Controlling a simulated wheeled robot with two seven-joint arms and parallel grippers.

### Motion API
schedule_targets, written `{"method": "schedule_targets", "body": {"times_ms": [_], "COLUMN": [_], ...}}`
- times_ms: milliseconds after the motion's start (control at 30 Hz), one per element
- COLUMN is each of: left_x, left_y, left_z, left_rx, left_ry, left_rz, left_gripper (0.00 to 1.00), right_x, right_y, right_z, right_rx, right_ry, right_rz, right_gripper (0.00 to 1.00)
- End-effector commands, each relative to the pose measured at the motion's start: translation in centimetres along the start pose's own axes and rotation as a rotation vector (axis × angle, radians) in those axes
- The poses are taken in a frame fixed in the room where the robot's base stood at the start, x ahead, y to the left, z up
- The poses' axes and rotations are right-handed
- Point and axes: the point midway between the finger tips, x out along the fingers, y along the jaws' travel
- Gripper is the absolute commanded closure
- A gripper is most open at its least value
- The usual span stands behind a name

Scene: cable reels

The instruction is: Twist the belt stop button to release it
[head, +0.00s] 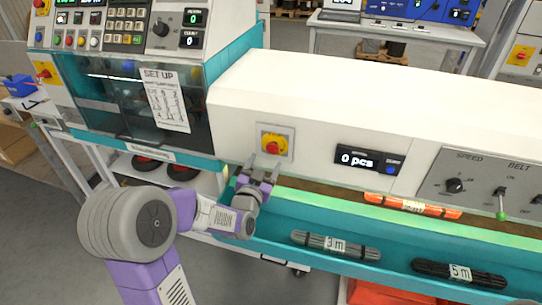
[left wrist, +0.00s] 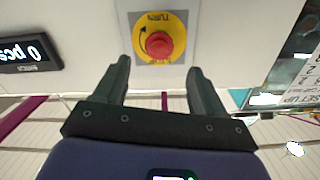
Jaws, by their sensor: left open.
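The belt stop button (head: 272,145) is a red mushroom knob on a yellow plate, set in the white front panel of the machine. In the left wrist view the red knob (left wrist: 159,45) sits on a yellow disc with a curved arrow and printed lettering. My left gripper (head: 264,166) is just below the button in the head view, pointing at the panel. In the left wrist view its two fingers (left wrist: 155,75) are apart, one on each side of the button's line, with nothing between them. The fingertips appear short of the knob. My right gripper is not in view.
A "0 pcs" display (head: 369,160) is right of the button, and a panel with SPEED and BELT controls (head: 478,187) lies further right. Below runs a teal tray (head: 272,236) with cable bundles marked 3 m (head: 335,246) and 5 m (head: 459,273). A set-up sheet (head: 165,100) hangs on the left.

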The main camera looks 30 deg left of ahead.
Motion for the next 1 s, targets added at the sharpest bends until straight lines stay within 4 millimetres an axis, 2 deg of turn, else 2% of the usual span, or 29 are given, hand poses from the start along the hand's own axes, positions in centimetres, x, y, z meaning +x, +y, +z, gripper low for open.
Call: {"method": "schedule_targets", "body": {"times_ms": [400, 600, 833, 1000], "left_x": [5.8, 6.9, 7.0, 7.0], "left_y": [0.1, 0.1, 0.1, 0.1], "left_z": [0.1, 0.1, 0.1, 0.1], "left_rx": [-0.001, -0.002, -0.003, -0.003], "left_ry": [-0.003, -0.003, -0.004, -0.004], "left_rz": [0.003, 0.003, 0.003, 0.003], "left_gripper": [0.3, 0.3, 0.3, 0.54], "right_x": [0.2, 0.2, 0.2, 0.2], "right_y": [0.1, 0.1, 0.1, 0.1], "right_z": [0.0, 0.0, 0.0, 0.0], "right_rx": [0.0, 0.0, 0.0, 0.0], "right_ry": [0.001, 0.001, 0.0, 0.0], "right_rz": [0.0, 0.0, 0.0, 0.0], "right_gripper": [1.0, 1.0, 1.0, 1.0]}}
